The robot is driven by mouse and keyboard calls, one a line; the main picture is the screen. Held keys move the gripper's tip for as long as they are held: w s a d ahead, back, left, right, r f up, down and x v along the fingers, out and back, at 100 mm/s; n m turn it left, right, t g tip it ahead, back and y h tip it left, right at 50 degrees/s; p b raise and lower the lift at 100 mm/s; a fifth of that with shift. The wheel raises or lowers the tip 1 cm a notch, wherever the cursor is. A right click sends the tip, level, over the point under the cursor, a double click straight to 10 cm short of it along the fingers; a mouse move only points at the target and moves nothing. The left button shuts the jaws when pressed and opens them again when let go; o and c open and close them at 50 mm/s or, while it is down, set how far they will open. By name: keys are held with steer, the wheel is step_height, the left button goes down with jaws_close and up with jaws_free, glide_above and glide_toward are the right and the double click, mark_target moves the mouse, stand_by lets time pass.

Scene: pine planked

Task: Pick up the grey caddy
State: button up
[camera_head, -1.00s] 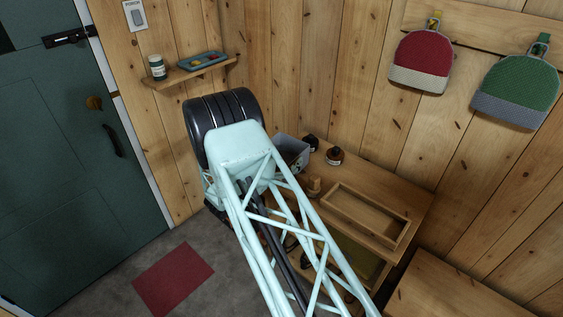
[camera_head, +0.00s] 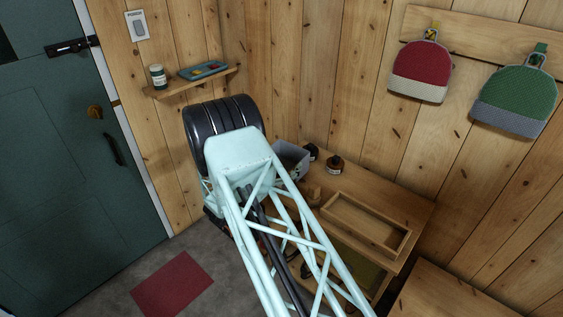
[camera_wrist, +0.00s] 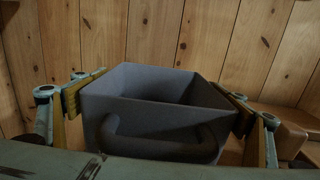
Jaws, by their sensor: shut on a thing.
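The grey caddy (camera_wrist: 160,112) fills the middle of the wrist view, an open-topped box with a dark curved handle on its near side. My gripper (camera_wrist: 158,98) is shut on it, with one finger pad against its left wall and the other against its right wall. The caddy looks upright and its visible inside is dark; its bottom is hidden. In the head view the caddy (camera_head: 291,157) shows only in part behind my arm, at the left end of the wooden bench (camera_head: 375,183). I cannot tell whether it touches the bench.
A wooden tray (camera_head: 345,232) lies on the bench. A wall shelf (camera_head: 190,82) holds a jar and a blue tray. The green door (camera_head: 60,180) is at left.

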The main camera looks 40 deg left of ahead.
step_height(320, 180, up, 9)
steer(key=p, duration=0.1)
stand_by(0.5)
stand_by(0.3)
stand_by(0.4)
